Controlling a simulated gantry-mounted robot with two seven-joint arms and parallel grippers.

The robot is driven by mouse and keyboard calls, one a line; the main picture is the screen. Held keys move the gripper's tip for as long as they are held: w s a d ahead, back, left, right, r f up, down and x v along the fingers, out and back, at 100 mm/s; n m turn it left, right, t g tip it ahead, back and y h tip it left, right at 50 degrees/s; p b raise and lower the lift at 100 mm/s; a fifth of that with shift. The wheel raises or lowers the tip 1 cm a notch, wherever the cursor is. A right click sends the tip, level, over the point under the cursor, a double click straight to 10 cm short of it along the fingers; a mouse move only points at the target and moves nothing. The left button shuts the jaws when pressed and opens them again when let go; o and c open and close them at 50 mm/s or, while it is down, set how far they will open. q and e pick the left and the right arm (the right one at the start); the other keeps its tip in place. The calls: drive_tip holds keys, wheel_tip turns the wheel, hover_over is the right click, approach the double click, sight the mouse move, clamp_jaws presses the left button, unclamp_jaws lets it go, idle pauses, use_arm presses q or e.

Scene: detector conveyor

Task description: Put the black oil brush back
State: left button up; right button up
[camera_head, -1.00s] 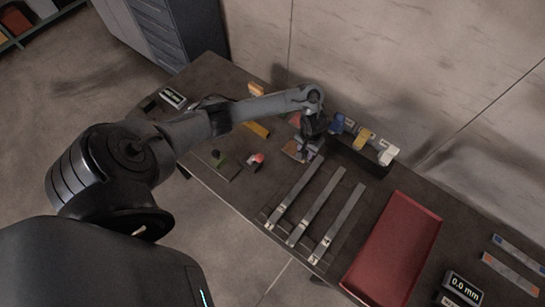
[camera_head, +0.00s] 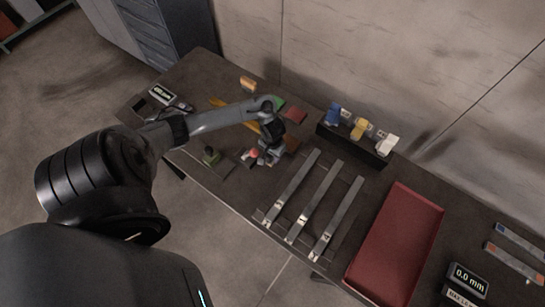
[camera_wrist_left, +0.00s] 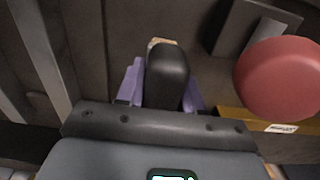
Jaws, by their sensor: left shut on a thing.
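My left gripper (camera_head: 268,156) is low over the table, beside a red round knob (camera_head: 253,153) and left of the three metal strips. In the left wrist view its purple fingers stand on both sides of a black rounded handle (camera_wrist_left: 167,75), which I take to be the black oil brush. The gripper is shut on it. A pale tan part shows at the handle's far end; the rest is hidden. A black holder (camera_head: 352,147) stands to the right, with a blue brush (camera_head: 333,113), a yellow one (camera_head: 358,127) and a white one (camera_head: 387,145).
The red knob is close to the gripper in the left wrist view (camera_wrist_left: 280,78). Metal strips (camera_head: 316,203) and a red tray (camera_head: 397,245) lie right. A red pad (camera_head: 295,115) lies behind the gripper.

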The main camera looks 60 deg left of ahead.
use_arm(q)
drive_tip(key=shift+f, duration=0.7)
drive_tip(key=o, duration=1)
drive_tip(key=shift+f, duration=0.1)
